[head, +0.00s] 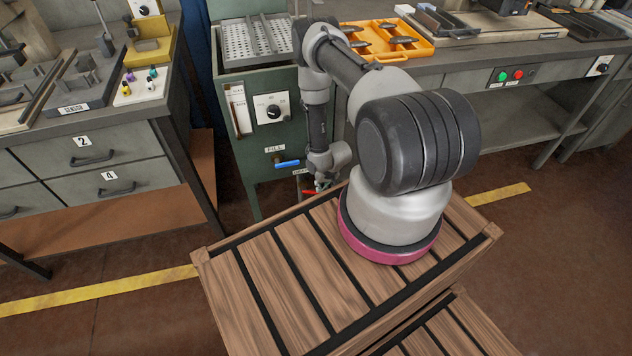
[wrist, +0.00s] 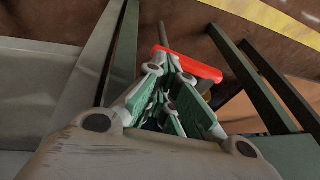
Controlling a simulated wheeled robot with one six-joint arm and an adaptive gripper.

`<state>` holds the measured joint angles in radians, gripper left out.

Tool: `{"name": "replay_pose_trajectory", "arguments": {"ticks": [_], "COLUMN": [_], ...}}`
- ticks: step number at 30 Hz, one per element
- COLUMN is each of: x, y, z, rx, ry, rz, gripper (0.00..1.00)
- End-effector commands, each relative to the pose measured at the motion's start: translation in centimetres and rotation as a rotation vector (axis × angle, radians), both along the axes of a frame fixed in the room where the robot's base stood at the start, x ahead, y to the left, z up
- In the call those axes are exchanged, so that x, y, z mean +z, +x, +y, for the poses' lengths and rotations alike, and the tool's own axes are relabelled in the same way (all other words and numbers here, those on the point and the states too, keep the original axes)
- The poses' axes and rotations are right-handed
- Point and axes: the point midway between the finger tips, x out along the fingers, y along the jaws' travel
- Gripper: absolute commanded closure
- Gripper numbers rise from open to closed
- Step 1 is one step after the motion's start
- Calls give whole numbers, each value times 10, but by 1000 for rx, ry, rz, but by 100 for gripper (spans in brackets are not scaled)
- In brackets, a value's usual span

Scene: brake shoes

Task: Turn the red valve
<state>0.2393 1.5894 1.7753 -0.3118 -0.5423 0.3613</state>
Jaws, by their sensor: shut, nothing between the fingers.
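The red valve handle (head: 311,192) is low on the front of the green cabinet (head: 262,140), mostly hidden behind my arm in the head view. In the wrist view the red handle (wrist: 190,64) lies slantwise across the tips of my gripper (wrist: 172,66), on a grey pipe. My gripper (head: 322,186) is shut and empty, with its fingertips close to the handle. I cannot tell whether they touch it.
A blue handle (head: 288,163) sits just above the red one, under a FILL label. A drawer bench (head: 110,165) stands at left and a workbench (head: 480,75) at right. My wooden-slatted base is in front. Green cabinet legs (wrist: 262,80) flank the gripper.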

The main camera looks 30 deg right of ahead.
Motion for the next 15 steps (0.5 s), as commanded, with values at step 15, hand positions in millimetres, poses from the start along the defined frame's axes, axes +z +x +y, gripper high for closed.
{"name": "replay_pose_trajectory", "arguments": {"ticks": [15], "x": [-30], "y": [0], "z": [-1], "rx": [1], "ry": [88], "rz": [-27], "gripper": [100]}}
